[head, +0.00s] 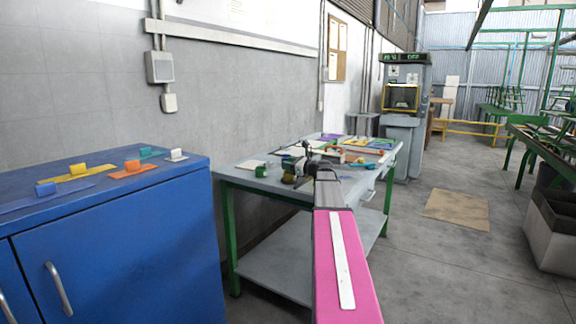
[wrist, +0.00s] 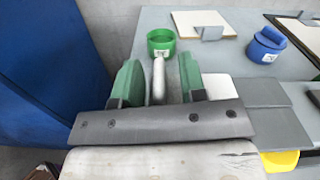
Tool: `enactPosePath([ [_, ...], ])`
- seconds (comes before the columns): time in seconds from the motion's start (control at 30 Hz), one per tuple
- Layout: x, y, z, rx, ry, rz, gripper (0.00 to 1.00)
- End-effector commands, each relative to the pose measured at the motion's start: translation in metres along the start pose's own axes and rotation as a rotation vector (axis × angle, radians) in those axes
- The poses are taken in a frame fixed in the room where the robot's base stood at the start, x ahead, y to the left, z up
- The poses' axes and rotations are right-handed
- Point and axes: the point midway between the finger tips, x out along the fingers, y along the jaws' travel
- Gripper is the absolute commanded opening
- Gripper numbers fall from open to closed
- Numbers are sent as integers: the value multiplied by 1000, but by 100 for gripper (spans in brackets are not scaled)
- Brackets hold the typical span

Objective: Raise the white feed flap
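My gripper (head: 294,167) is over the near part of the grey table, at the end of my arm. In the wrist view its two green-padded fingers (wrist: 159,80) stand apart. A pale rounded bar (wrist: 158,80) lies between them, with gaps on both sides; I cannot tell what it belongs to. A green ring-shaped piece (wrist: 162,43) is just beyond the fingertips. A white flat panel (wrist: 205,24) with a grey clip lies beyond and right of it. A small white block (head: 176,155) sits on the blue cabinet. I cannot tell which white piece is the feed flap.
The grey table (head: 226,175) on green legs holds several coloured pieces, including a blue one (wrist: 266,45). The blue cabinet (head: 120,250) at left carries coloured strips and blocks. A machine (head: 404,110) stands behind the table. Floor to the right is open around a brown mat (head: 457,208).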

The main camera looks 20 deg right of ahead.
Motion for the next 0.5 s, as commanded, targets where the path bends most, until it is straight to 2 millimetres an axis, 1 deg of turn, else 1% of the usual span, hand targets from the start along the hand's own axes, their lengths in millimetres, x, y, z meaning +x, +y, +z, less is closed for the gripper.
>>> enactPosePath([
  [0.1, 4, 0, 0, 0, 0, 0, 38],
  [0.33, 4, 0, 0, 0, 0, 0, 38],
  [0.37, 4, 0, 0, 0, 0, 0, 32],
  [0.4, 4, 0, 0, 0, 0, 0, 19],
  [0.47, 4, 0, 0, 0, 0, 0, 0],
  [0.5, 4, 0, 0, 0, 0, -1, 0],
])
